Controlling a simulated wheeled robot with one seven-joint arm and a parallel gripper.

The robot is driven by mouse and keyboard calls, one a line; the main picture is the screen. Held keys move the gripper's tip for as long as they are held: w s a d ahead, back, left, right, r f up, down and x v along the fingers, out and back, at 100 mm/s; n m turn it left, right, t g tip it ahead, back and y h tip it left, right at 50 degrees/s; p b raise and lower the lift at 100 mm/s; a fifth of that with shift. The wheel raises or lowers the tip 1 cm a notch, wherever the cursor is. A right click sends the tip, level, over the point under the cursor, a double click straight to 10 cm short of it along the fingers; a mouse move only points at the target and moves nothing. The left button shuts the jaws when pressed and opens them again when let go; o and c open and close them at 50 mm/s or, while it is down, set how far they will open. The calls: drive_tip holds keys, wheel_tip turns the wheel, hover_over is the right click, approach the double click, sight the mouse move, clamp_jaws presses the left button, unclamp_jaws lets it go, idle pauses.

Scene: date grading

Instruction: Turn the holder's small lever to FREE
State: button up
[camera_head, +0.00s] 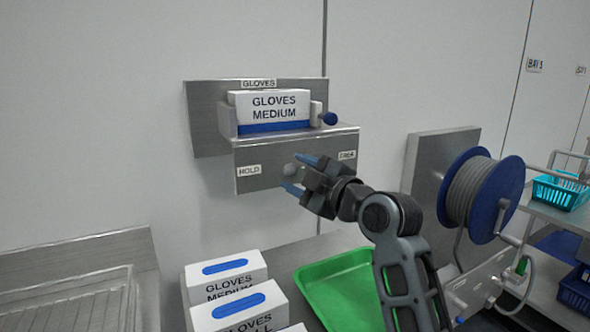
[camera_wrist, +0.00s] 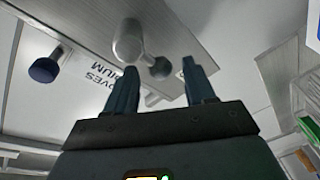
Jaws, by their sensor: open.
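The steel glove holder (camera_head: 262,183) is on the wall, with a HOLD label (camera_head: 249,170) at the left of its front and a FREE label (camera_head: 347,155) at the right. The small grey lever (camera_head: 290,170) is on the front between the labels, partly covered by my gripper (camera_head: 298,174). In the wrist view the lever (camera_wrist: 128,42) shows a rounded grey end and a darker round part near the gap of my gripper (camera_wrist: 157,72). My gripper is open at the lever; I cannot tell whether the fingers touch it. Which label the lever points to is unclear.
A glove box (camera_head: 272,106) sits in the holder, with a blue knob (camera_head: 328,118) at its right. Below are more glove boxes (camera_head: 226,276) and a green tray (camera_head: 335,290). A hose reel (camera_head: 480,192) stands to the right of my arm.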

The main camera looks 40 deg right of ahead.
drive_tip(key=shift+w, duration=0.7)
drive_tip(key=shift+f, duration=0.1)
drive_tip(key=c, duration=1)
